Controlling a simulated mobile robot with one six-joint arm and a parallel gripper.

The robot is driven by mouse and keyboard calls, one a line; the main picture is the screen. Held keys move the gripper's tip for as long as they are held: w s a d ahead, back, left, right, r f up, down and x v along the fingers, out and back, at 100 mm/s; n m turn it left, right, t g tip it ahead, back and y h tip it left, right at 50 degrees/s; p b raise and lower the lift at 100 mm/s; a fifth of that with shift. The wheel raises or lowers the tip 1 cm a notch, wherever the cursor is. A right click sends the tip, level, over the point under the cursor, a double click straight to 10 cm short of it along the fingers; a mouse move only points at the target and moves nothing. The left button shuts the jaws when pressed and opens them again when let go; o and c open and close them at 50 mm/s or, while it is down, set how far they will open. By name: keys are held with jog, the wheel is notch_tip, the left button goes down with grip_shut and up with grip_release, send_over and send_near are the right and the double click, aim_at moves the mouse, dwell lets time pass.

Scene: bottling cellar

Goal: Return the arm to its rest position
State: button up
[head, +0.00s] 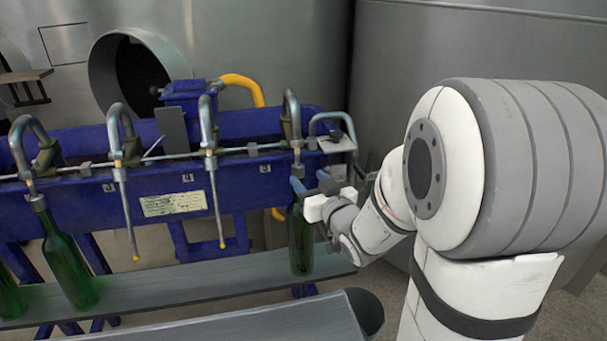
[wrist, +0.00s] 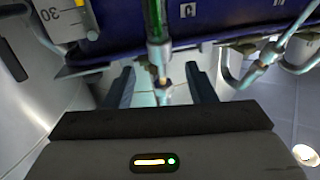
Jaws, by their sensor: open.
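My gripper (head: 312,186) is at the end of my outstretched arm in the head view, by the neck of a green bottle (head: 301,242). The bottle stands upright on the grey shelf under the rightmost filling spout, and its top is partly hidden by my gripper. In the wrist view, my two dark fingers (wrist: 160,88) are spread apart. A metal spout part (wrist: 159,52) shows between them in that picture; I cannot tell whether either finger touches anything.
The blue filling machine (head: 240,186) has several hanging spouts. Another green bottle (head: 68,262) stands tilted in the picture at the left spout, with part of one more at the left edge. The grey shelf (head: 190,285) is clear between the bottles. Large steel tanks (head: 440,45) stand behind.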

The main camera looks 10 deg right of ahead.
jog(key=shift+s+d, duration=0.1)
jog(key=shift+s, duration=0.4)
jog(key=shift+r, duration=0.1)
jog(key=s+r+m+g+h+p, duration=0.1)
jog(key=s+g+p, duration=0.4)
jog(key=s, duration=0.6)
jog(key=s+a+r+m+g+h+p, duration=0.1)
jog(key=s+r+g+h+p, duration=0.2)
jog(key=s+g, duration=0.7)
jog(key=shift+s+a+r+p, duration=0.2)
jog(key=shift+s+a+p, duration=0.1)
jog(key=shift+s+p, duration=0.9)
